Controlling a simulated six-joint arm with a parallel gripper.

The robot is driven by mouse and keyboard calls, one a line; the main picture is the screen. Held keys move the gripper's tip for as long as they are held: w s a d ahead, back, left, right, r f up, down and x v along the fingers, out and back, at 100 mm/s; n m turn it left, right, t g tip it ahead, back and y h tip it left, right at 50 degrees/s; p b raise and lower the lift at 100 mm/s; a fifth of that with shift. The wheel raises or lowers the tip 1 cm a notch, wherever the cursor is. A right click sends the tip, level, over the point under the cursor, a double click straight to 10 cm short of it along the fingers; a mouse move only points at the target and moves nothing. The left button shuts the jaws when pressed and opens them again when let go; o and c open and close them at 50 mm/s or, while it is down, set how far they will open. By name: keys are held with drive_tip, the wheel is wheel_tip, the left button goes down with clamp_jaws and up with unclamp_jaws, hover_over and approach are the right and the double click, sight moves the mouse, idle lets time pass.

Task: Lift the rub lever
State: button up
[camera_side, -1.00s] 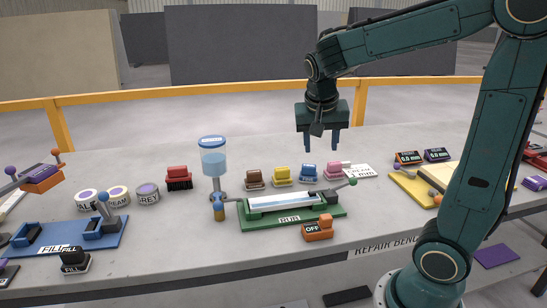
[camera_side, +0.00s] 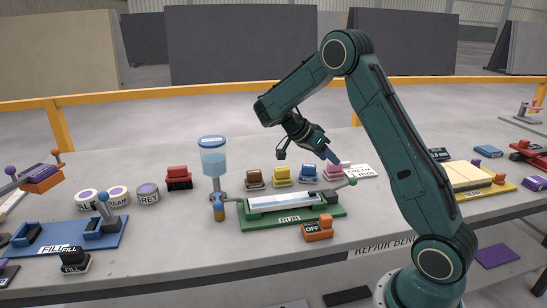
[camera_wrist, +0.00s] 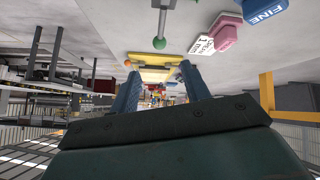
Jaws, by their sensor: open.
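A pink block (camera_side: 333,173) and a white card (camera_side: 360,171) lie close to my fingertips. An orange OFF switch (camera_side: 317,228) stands in front of the station. A blue-topped dispenser (camera_side: 213,160) stands to its left.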

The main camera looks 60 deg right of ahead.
sight(351, 178)
drive_tip(key=shift+s+d+f+m+g, duration=0.1)
drive_tip(key=shift+d+f+m+g, duration=0.2)
drive_tip(key=shift+f, duration=0.1)
drive_tip(key=x, duration=1.3)
drive_tip(key=shift+s+d+f, duration=0.15)
drive_tip(key=shift+d+f, duration=0.15)
drive_tip(key=shift+c, duration=0.5)
clamp_jaws()
